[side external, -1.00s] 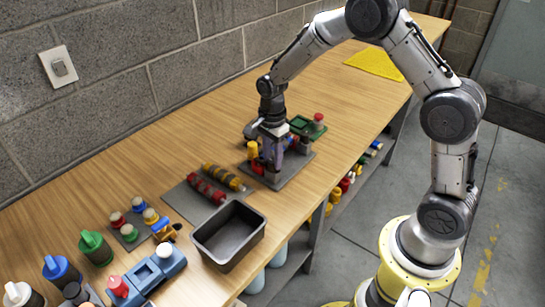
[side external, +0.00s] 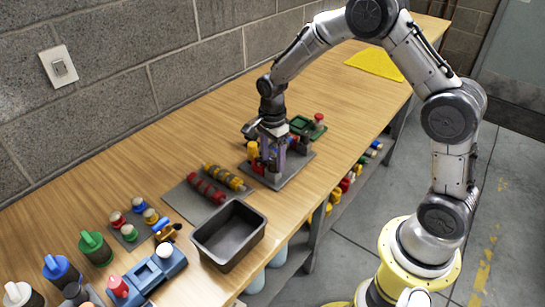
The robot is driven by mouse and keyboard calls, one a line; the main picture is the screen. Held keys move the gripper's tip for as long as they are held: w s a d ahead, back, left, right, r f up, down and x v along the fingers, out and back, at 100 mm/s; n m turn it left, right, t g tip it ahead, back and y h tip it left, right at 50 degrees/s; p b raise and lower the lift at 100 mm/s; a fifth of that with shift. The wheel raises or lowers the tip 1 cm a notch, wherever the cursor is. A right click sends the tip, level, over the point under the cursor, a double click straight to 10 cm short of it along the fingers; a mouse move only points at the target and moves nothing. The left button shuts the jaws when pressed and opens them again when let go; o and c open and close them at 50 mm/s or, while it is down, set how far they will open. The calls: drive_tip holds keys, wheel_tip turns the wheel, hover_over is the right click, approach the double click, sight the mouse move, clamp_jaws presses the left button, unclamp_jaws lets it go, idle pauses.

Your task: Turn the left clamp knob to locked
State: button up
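My gripper (side external: 270,160) points down over a grey fixture plate (side external: 273,183) in the middle of the bench. Its fingers are among the parts standing on the plate. A yellow part (side external: 252,151) and small red parts stand at the left of the plate, close beside the fingers. The clamp knobs cannot be told apart at this size, and my gripper hides part of the fixture. I cannot see whether the fingers touch or grip a knob.
A green tray (side external: 303,126) and a red-topped knob (side external: 319,117) are just behind the fixture. An empty dark bin (side external: 229,258) and a mat (side external: 176,197) with red and yellow rolls lie in front. A yellow cloth (side external: 374,63) lies at the far end. Bare bench runs along the wall.

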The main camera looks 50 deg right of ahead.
wheel_tip(320, 180, up, 14)
idle(0.6)
wheel_tip(320, 180, up, 9)
drive_tip(key=t, duration=0.2)
hover_over(272, 160)
drive_tip(key=s, duration=0.4)
drive_tip(key=s+a+r+n+t, duration=0.2)
drive_tip(key=s+r+n, duration=0.25)
drive_tip(key=s, duration=0.55)
drive_tip(key=s+f+n, duration=0.3)
drive_tip(key=s+n, duration=0.3)
drive_tip(key=n, duration=0.1)
drive_tip(key=s+f+n+t, duration=0.1)
drive_tip(key=s+f+n, duration=0.2)
drive_tip(key=s+n, duration=0.3)
drive_tip(key=shift+a+f+n+t, duration=0.2)
drive_tip(key=shift+f+n+t, duration=0.1)
drive_tip(key=shift+n, duration=0.95)
